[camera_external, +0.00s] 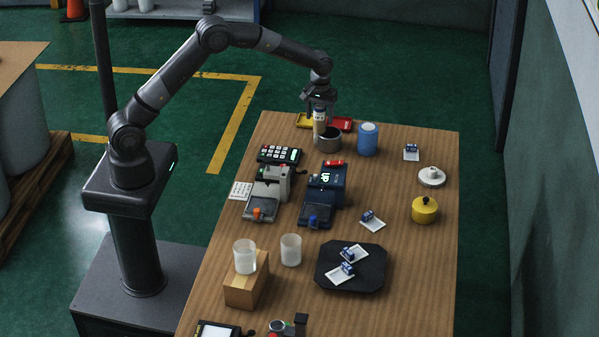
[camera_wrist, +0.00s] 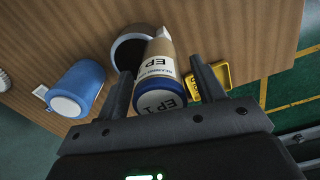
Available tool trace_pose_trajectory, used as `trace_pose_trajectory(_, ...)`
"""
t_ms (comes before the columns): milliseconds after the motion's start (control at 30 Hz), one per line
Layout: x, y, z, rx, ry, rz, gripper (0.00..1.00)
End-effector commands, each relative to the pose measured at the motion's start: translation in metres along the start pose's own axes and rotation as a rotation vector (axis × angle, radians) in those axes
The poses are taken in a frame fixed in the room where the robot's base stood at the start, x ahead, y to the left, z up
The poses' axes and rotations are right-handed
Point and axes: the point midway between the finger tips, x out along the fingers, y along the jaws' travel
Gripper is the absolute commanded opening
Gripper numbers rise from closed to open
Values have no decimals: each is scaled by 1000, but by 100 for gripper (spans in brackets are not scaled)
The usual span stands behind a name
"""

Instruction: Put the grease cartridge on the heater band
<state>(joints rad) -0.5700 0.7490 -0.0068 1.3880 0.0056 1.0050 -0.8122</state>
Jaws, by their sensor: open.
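The grease cartridge (camera_external: 320,122) is a tan and white cylinder, roughly upright, under my gripper (camera_external: 318,101). In the wrist view the grease cartridge (camera_wrist: 158,72) shows a blue-rimmed end marked EP 1, between the two fingers of my gripper (camera_wrist: 165,88). The fingers are open, with a gap visible on the right side. The heater band (camera_external: 328,144) is a dark grey ring on the table; it also shows in the wrist view (camera_wrist: 117,57). The cartridge's far end overlaps the ring's edge there. I cannot tell whether it rests on the rim or inside it.
A blue canister (camera_external: 368,141) stands just right of the ring. A keypad device (camera_external: 279,154) and two label machines (camera_external: 325,190) are in front. A black tray (camera_external: 352,282) is nearer.

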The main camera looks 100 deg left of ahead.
Motion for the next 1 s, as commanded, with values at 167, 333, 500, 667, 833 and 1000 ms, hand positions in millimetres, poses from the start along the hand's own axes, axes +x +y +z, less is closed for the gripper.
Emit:
trace_pose_trajectory(167, -31, 1, 0, 1, 3, 3, 63)
trace_pose_trajectory(333, -69, 0, 0, 0, 4, 3, 63)
trace_pose_trajectory(500, -99, 1, 0, 0, 2, 3, 63)
trace_pose_trajectory(667, -114, 0, 0, 0, 1, 1, 63)
trace_pose_trajectory(833, -118, 0, 0, 0, 0, 0, 63)
trace_pose_trajectory(1000, -122, 0, 4, 11, 3, 4, 63)
